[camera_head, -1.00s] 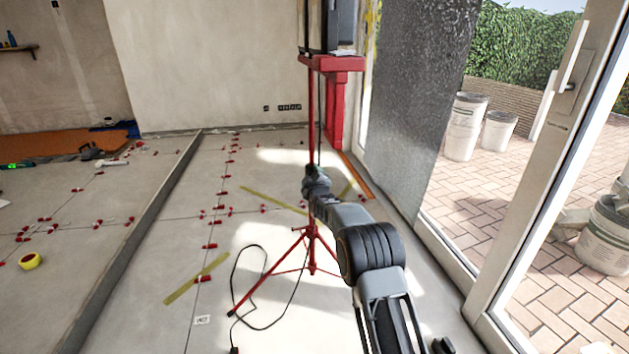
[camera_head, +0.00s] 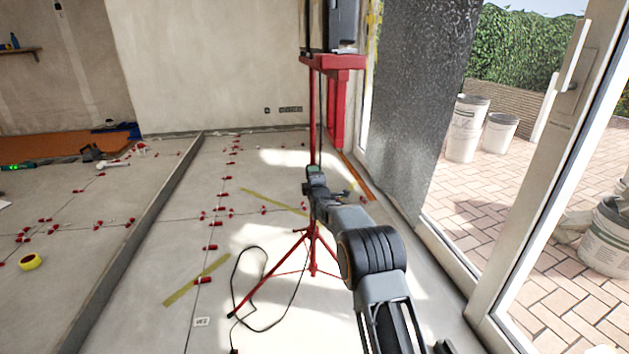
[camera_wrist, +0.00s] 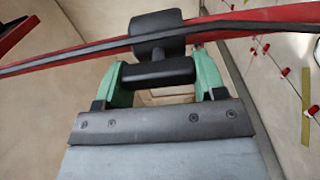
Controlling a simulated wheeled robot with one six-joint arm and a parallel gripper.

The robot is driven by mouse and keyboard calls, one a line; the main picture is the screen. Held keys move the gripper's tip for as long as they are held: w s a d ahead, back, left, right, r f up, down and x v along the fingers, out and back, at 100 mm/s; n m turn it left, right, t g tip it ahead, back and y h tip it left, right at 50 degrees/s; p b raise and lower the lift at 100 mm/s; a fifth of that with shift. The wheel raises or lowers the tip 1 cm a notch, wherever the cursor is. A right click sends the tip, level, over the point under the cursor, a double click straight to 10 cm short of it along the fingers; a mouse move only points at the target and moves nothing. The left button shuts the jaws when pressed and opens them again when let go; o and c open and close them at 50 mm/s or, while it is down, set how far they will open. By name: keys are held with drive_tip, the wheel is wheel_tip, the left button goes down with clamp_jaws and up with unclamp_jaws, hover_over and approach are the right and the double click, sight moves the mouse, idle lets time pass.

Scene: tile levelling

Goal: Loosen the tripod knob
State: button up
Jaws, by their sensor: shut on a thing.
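The red tripod (camera_head: 313,255) stands on the tiled floor in the head view, its legs spread and its pole rising to a red top. In the wrist view the red pole (camera_wrist: 75,62) crosses the picture, with a black cable along it. The black tripod knob (camera_wrist: 158,72) and its dark collar (camera_wrist: 155,22) sit at the pole. My gripper (camera_wrist: 155,76) has green fingers, one on each side of the knob, and is shut on it. In the head view my gripper (camera_head: 314,172) is at the pole at mid height; the knob is hidden there.
A dark cable (camera_head: 262,300) loops on the floor by the tripod's left leg. Red levelling clips (camera_head: 210,248) dot the tile joints. A dark panel (camera_head: 435,110) and the glass door frame (camera_head: 540,200) stand to the right. The floor left of the tripod is mostly open.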

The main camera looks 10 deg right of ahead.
idle(0.5)
drive_tip(key=o, duration=0.9)
drive_tip(key=s+p, duration=0.3)
drive_tip(key=s, duration=1)
drive_tip(key=shift+s, duration=0.4)
